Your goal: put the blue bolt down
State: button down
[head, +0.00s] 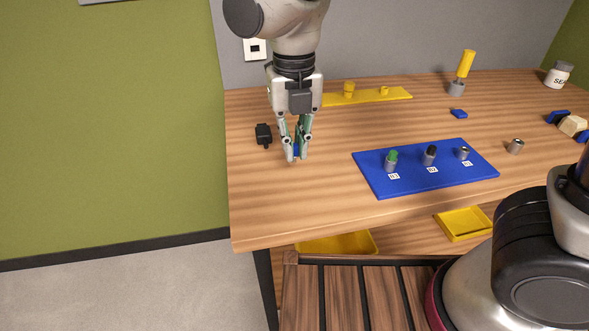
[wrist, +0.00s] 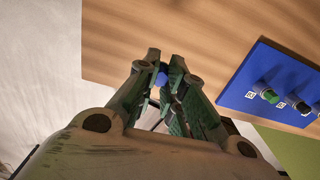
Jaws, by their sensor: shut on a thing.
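My gripper (head: 296,154) points down over the left part of the wooden table, shut on the blue bolt (head: 297,150). Only a small blue part of the bolt shows between the fingers; the rest is hidden. In the wrist view the blue bolt (wrist: 161,78) shows between the fingertips of my gripper (wrist: 162,68). The fingertips are close to the table top; I cannot tell whether the bolt touches it.
A blue board (head: 425,180) with several grey holders stands to the right; one holds a green piece, another a black one. A black object (head: 263,134) lies just left of my gripper. A yellow strip (head: 385,96) lies behind. Yellow trays (head: 463,222) sit near the front. Bare table (head: 300,200) lies in front of my gripper.

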aim_at(295, 146)
notch_tip(295, 146, down, 7)
dwell(0.3)
jog(key=c, duration=1.5)
grip_release()
jog(key=shift+f, duration=0.15)
notch_tip(295, 146, up, 12)
jog(key=shift+r, duration=0.2)
